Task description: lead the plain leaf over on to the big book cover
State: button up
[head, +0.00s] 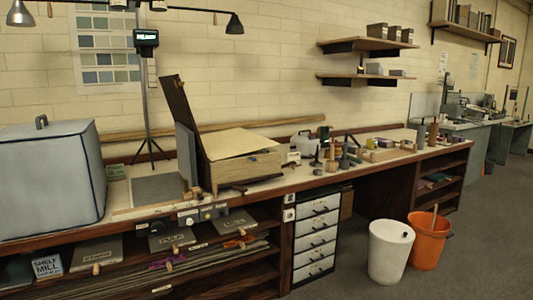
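A big thick book lies on the wooden bench, its pale page block (242,168) facing me. Its dark brown cover (186,125) stands open, steeply tilted up and back to the left. A plain cream leaf (240,142) lies on top of the page block. Its right front edge looks slightly raised, with a dark gap under it. The leaf is not on the cover. My gripper is not in view in the head view.
A grey board (186,153) stands beside the cover, by a flat grey slab (157,189) and a lamp stand (146,100). A large grey case (48,180) is at left. Small tools and bottles (345,155) crowd the bench right of the book. Bins (390,250) stand on the floor.

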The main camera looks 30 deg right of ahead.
aim_at(221, 145)
jog(key=z, duration=0.05)
jog(key=i, duration=1)
jog(key=u, duration=0.05)
